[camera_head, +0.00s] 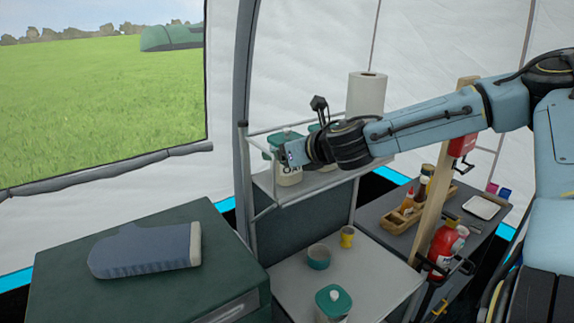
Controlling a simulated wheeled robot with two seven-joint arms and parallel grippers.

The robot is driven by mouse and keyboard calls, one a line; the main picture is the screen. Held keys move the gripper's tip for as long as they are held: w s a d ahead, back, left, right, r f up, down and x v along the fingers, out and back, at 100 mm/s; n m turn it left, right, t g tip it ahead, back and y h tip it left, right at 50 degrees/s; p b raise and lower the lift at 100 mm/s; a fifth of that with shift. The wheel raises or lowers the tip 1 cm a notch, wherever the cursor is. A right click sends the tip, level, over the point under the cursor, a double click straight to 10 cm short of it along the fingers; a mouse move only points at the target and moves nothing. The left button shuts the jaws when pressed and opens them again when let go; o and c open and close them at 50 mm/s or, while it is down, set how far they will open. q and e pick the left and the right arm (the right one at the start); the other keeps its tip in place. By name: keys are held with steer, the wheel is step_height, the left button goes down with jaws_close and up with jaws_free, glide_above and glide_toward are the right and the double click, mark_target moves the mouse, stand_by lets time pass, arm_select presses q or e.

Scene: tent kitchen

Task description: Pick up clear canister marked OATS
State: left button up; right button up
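The clear canister marked OATS (289,178) stands on the upper shelf of the rack, with a teal lid and pale contents. Only the first letters of its label show; my gripper covers the rest. My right gripper (287,155) reaches in from the right and overlaps the canister's upper right side. Whether its fingers are closed on the canister is not clear. Another teal-lidded container (315,127) is partly hidden behind my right wrist. My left gripper is out of view.
A paper towel roll (367,93) stands behind my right forearm. Below are a teal bowl (319,257), a yellow cup (347,237) and another teal-lidded canister (333,304). An oven mitt (145,250) lies on the dark green cabinet (120,293). A wooden post (437,200) stands right.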

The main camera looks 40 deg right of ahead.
steer(key=c, duration=1.5)
jaws_close()
steer(key=shift+r, duration=0.15)
